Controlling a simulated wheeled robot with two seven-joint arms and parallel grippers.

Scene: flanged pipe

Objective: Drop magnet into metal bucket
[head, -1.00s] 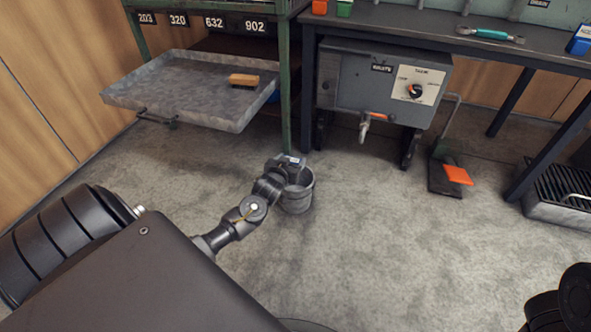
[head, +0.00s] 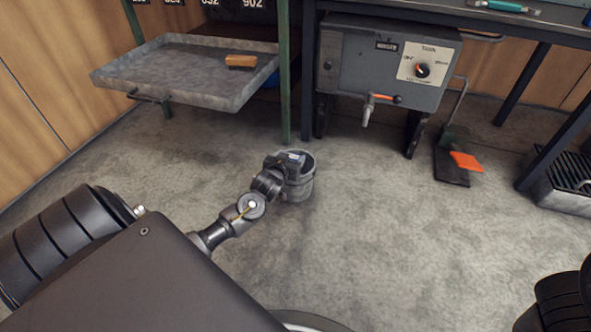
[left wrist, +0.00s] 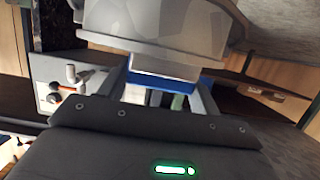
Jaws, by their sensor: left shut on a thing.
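The grey metal bucket (head: 304,186) stands on the floor in the middle of the head view. My left gripper (head: 292,167) is at the bucket's mouth and covers part of its opening; I cannot tell how deep it reaches. In the left wrist view the bucket (left wrist: 160,28) fills the top of the picture, close to the fingers. My left gripper is shut on a small block with pale and blue parts, which I take for the magnet (left wrist: 170,77). My right gripper is not in view.
A grey metal tray (head: 180,88) with a brown block (head: 241,61) on it is at the left, by a green post (head: 284,80). A grey tank box (head: 365,65) with a tap stands behind the bucket. A pedal (head: 463,161) is at the right. The floor around the bucket is clear.

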